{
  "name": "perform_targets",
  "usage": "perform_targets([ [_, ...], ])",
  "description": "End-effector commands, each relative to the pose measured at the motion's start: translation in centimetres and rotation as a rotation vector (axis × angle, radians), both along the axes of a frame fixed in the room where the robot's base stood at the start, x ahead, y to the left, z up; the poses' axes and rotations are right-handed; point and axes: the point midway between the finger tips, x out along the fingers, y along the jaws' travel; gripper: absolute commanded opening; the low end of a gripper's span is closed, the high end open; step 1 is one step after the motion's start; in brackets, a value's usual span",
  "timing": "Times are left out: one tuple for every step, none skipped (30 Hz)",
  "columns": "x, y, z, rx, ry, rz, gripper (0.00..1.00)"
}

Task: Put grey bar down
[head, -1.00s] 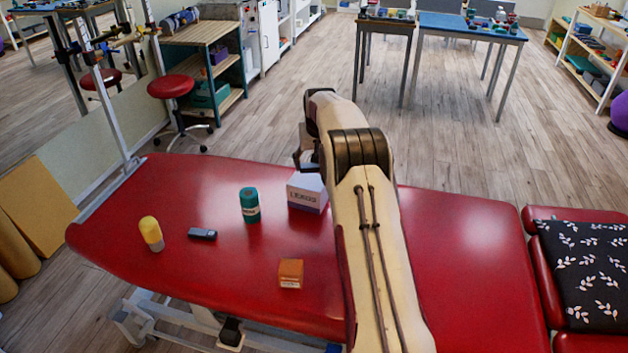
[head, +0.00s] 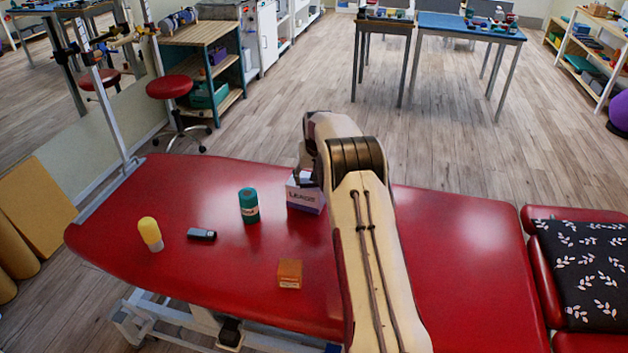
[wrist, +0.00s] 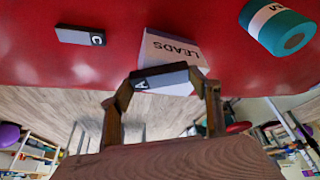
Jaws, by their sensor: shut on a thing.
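My gripper (wrist: 168,88) is shut on a dark grey bar (wrist: 160,78) marked with a letter, held across between the two fingertips. In the wrist view the held bar overlaps the lower part of the white and purple LEADS box (wrist: 170,48); whether they touch I cannot tell. A second grey bar (wrist: 80,36), marked C, lies on the red couch to the left of the box in the wrist view. Another grey bar (head: 201,234) lies on the couch in the head view, between the yellow item and the teal roll. In the head view my arm mostly hides the gripper and the held bar.
The red couch top (head: 215,290) also carries a teal roll (head: 249,205), a yellow-topped item (head: 150,234) and a small orange box (head: 290,273). The LEADS box (head: 306,197) stands close beside my arm. The couch right of my arm looks bare.

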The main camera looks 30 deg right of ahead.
Motion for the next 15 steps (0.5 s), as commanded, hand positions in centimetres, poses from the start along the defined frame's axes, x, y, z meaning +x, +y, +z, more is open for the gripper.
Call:
perform_targets([
  [-0.03, 0.00, -0.42, 0.000, 0.001, 0.000, 0.37],
  [-0.03, 0.01, -0.59, 0.000, 0.001, 0.000, 0.37],
  [-0.04, 0.02, -0.73, 0.000, 0.001, 0.000, 0.37],
  [-0.04, 0.02, -0.79, 0.000, 0.001, 0.000, 0.37],
  [-0.03, 0.01, -0.80, 0.000, 0.001, 0.000, 0.37],
  [-0.02, 0.01, -0.80, 0.000, 0.001, 0.000, 0.37],
  [-0.02, 0.01, -0.79, 0.000, 0.000, 0.000, 0.37],
  [-0.02, 0.01, -0.78, 0.000, 0.000, 0.000, 0.37],
  [-0.03, 0.00, -0.78, 0.000, 0.000, 0.000, 0.37],
  [-0.02, 0.00, -0.77, 0.000, 0.000, 0.000, 0.37],
  [-0.02, 0.00, -0.77, 0.000, 0.000, 0.000, 0.37],
  [-0.03, 0.01, -0.77, 0.000, 0.000, 0.000, 0.37],
  [-0.02, 0.01, -0.80, 0.000, 0.000, 0.000, 0.37],
  [-0.03, 0.01, -0.85, 0.000, 0.001, 0.000, 0.37],
  [-0.02, 0.01, -0.93, 0.000, 0.001, 0.000, 0.37],
])
